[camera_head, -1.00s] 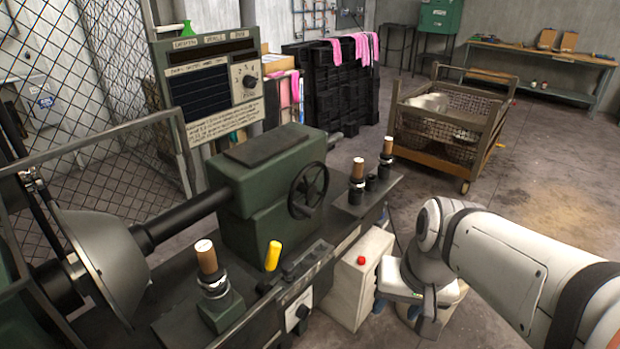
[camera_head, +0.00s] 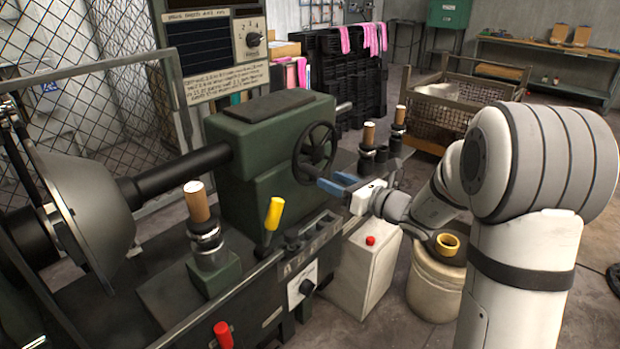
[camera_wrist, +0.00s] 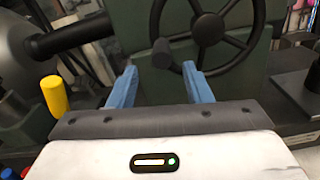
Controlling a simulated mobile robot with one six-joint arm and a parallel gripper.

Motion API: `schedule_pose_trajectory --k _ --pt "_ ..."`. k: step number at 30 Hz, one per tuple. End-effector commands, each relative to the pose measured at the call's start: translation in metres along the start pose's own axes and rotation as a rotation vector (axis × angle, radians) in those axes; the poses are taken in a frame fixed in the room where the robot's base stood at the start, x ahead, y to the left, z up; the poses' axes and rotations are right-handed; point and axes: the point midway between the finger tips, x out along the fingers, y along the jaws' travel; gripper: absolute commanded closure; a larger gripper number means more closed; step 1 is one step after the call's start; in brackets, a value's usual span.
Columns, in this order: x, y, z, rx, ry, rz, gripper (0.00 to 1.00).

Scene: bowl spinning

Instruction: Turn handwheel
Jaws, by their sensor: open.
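The black spoked handwheel (camera_head: 317,143) stands upright on the right end of the green tailstock housing (camera_head: 262,160). In the wrist view the handwheel (camera_wrist: 234,42) fills the upper middle. Its short dark handle (camera_wrist: 163,53) sticks out at the wheel's lower left. My gripper (camera_head: 335,182) is at the wheel's lower right in the head view, with blue fingers pointing at it. In the wrist view my gripper (camera_wrist: 158,82) is open, and the handle shows beyond and between the two fingers. Whether a finger touches the handle cannot be told.
A yellow lever (camera_head: 273,214), a red knob (camera_head: 223,334) and a wooden-handled tool post (camera_head: 197,205) stand left of my gripper. Wooden-topped handles (camera_head: 368,135) stand behind it. A white box with a red button (camera_head: 370,240) is below.

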Motion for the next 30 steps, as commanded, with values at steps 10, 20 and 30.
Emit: schedule_pose_trajectory --k 10,20,30 --pt "0.048 -0.003 0.0 0.013 -0.01 -0.007 0.55" --pt "0.076 -0.004 0.001 0.011 -0.009 -0.01 0.55" --pt "0.076 -0.005 0.001 0.011 -0.009 -0.012 0.64"
